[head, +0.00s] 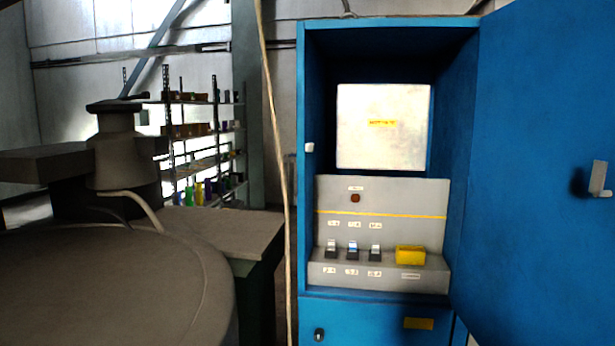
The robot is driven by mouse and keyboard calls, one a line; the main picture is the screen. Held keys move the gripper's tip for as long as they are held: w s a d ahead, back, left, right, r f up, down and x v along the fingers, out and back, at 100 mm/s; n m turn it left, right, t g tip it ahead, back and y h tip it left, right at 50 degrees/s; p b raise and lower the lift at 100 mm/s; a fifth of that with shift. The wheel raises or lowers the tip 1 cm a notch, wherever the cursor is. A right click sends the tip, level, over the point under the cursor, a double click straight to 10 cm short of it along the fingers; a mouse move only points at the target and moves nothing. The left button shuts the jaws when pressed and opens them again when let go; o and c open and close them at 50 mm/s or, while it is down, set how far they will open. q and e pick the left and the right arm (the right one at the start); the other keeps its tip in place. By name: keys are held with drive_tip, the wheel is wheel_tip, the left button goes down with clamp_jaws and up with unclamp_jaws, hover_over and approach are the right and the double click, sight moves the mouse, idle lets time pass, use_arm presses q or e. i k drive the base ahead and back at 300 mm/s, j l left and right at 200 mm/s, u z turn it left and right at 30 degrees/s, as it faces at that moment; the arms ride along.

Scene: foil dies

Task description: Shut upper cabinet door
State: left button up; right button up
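The upper door (540,130) of the blue cabinet (303,230) stands wide open, swung out to the right from its right edge. It carries a grey handle (599,179) near the right edge of the head view. The cabinet's inside is exposed, with a pale panel (383,150) at the back and a grey console (400,195) below it. A small white catch (309,147) sits on the left frame. Neither of my grippers shows in the head view.
Below is a lower blue door (365,318) with a dark lock and yellow label, apparently shut. A round grey machine (110,285) and a table (225,232) stand at left. A shelf with colored items (200,155) is behind. A cable (270,110) hangs left of the cabinet.

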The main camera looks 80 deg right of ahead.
sight(536, 266)
drive_tip(key=k+l+z, duration=0.1)
drive_tip(key=z, duration=0.35)
drive_tip(key=l+z, duration=0.15)
drive_tip(key=z, duration=0.3)
drive_tip(key=k+l+z, duration=0.1)
drive_tip(key=z, duration=0.35)
drive_tip(key=l+z, duration=0.3)
drive_tip(key=z, duration=0.2)
drive_tip(key=l, duration=2.95)
drive_tip(key=i, duration=0.05)
